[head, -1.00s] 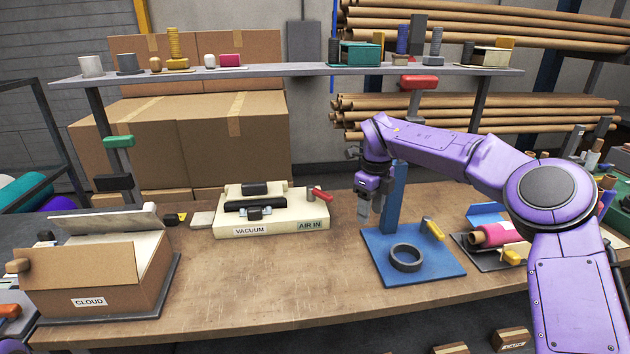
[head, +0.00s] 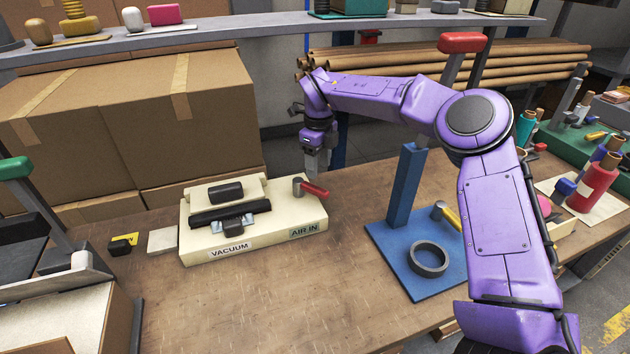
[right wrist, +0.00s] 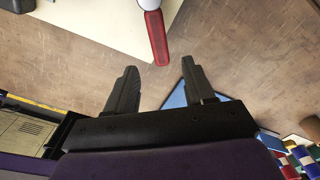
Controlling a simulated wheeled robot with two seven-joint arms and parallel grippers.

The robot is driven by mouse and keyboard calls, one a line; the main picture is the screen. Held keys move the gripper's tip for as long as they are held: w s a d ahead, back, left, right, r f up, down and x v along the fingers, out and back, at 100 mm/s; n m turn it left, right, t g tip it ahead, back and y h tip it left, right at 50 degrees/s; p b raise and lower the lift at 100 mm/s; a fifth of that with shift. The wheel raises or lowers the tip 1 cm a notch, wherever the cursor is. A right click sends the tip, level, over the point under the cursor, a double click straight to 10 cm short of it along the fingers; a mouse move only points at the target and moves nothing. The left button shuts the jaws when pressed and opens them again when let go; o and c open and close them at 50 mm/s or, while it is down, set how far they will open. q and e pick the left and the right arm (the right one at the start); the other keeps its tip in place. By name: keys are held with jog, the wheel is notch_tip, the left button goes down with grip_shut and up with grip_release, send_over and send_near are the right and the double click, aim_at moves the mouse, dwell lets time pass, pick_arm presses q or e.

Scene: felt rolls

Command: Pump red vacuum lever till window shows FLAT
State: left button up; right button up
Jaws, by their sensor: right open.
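The cream vacuum box (head: 260,245), labelled VACUUM and AIR IN, sits on the wooden table. Its red lever (head: 314,190) sticks out at the top right from a grey post. The lever also shows in the right wrist view (right wrist: 156,38), ahead of the fingers. A black bar and knob (head: 226,192) lie on top of the box. I cannot make out a window reading FLAT. My right gripper (head: 313,172) is open and empty, its fingers pointing down, just behind the lever in the head view. In the right wrist view its fingers (right wrist: 160,90) are apart, with bare table between them. My left gripper is not in view.
A blue stand (head: 405,185) with a dark ring (head: 429,259) on its base is right of the box. A shelf (head: 250,36) spans above the table. Cardboard boxes (head: 130,120) stand behind. The table front (head: 260,310) is clear.

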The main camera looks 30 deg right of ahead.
aim_at(318, 188)
notch_tip(318, 188, down, 7)
jog(key=shift+w+r+p, duration=0.1)
jog(key=shift+p, duration=0.45)
jog(key=shift+f, duration=0.45)
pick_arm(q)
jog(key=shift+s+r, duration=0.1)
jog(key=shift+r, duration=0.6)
